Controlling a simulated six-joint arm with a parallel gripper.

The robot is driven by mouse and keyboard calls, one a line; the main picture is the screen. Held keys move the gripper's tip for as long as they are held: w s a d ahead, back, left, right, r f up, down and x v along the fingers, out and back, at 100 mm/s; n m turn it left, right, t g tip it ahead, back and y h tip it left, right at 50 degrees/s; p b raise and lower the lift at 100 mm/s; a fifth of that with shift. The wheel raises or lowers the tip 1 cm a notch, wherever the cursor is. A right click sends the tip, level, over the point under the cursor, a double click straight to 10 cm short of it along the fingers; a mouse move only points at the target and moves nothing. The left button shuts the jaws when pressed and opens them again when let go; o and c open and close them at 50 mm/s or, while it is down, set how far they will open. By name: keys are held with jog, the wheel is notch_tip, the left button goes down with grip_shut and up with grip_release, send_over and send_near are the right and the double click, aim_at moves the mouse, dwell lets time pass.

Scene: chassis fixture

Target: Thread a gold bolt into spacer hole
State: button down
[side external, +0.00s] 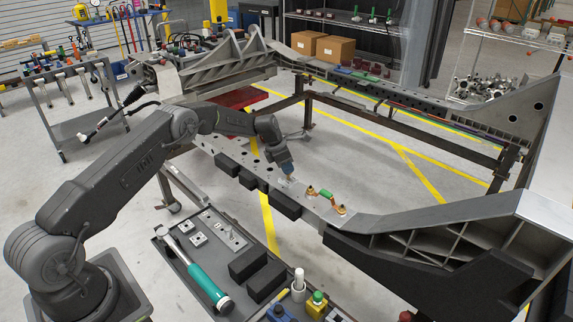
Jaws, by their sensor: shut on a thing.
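My gripper (287,172) points down at the near beam of the chassis (357,222), close above its top face. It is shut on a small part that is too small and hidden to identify. A small pale, silvery piece, perhaps a spacer (286,181), lies just under the fingertips; I cannot tell whether they touch, and its hole does not show. To the right on the beam stand two gold-coloured pieces that look like bolts, one nearer (311,191) and one further right (340,210). A green piece (327,195) lies between them.
Black blocks (284,206) line the beam's front side. A tray cart (190,268) in front holds a teal-handled hammer (207,284), small plates, black blocks (247,263) and a green-topped yellow item (317,304). The floor inside the chassis frame is open.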

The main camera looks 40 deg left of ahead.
jog(key=shift+f, duration=0.2)
jog(key=shift+f, duration=0.5)
jog(key=shift+f, duration=0.25)
dwell(0.6)
jog(key=shift+a+f+m+g+h, duration=0.15)
jog(key=shift+m+h, duration=0.1)
jog(key=shift+m, duration=0.65)
jog(key=shift+d+m+g+h, duration=0.15)
jog(key=shift+m+h, duration=0.1)
jog(key=shift+m, duration=0.65)
jog(key=c, duration=0.9)
grip_release()
jog(key=shift+a, duration=0.1)
jog(key=shift+c, duration=0.2)
jog(key=shift+r, duration=0.2)
